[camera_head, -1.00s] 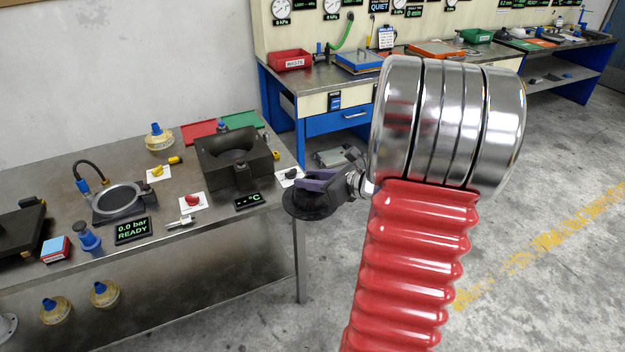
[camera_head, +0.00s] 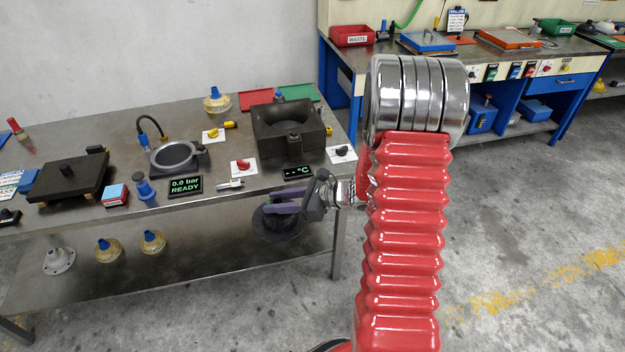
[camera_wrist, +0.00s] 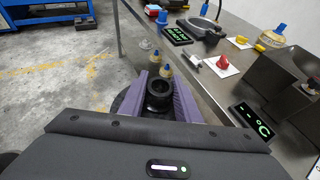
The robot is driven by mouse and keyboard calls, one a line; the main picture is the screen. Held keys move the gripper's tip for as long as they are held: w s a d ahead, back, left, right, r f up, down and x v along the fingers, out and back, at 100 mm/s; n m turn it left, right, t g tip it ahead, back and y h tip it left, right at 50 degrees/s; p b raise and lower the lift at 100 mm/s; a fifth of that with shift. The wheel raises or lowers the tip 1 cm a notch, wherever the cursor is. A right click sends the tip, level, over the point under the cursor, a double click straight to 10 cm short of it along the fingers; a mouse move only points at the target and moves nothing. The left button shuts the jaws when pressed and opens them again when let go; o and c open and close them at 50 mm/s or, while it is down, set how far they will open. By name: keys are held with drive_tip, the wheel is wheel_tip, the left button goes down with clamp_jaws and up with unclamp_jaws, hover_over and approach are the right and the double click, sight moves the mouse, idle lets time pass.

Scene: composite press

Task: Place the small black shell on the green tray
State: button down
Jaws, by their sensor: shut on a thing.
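The small black shell (camera_head: 280,228) is a round, flanged black piece. My gripper (camera_head: 272,207) is shut on it, with purple fingers on both sides of its narrow neck. In the wrist view the shell (camera_wrist: 158,92) sits between the purple fingers (camera_wrist: 157,82); my gripper's body hides part of its flange. The shell hangs off the bench's front edge, near its right end and below the bench top in the head view. The green tray (camera_head: 301,92) lies flat at the bench's back right corner, partly hidden behind a black block-shaped mould.
The black mould (camera_head: 285,140) stands on the bench (camera_head: 215,205) between my gripper and the green tray. A red tray (camera_head: 257,100) lies left of the green one. A temperature display (camera_head: 298,172) and knobs line the front edge. Yellow-bodied pieces (camera_head: 152,242) stand on the lower shelf.

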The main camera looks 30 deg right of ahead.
drive_tip(key=a+f+n+g+y, duration=0.1)
drive_tip(key=a+f, duration=0.3)
drive_tip(key=a, duration=0.6)
drive_tip(key=shift+f+n+g+y, duration=0.2)
drive_tip(key=shift+n+g+y, duration=0.1)
drive_tip(key=shift+n+g, duration=0.2)
drive_tip(key=shift+s, duration=0.1)
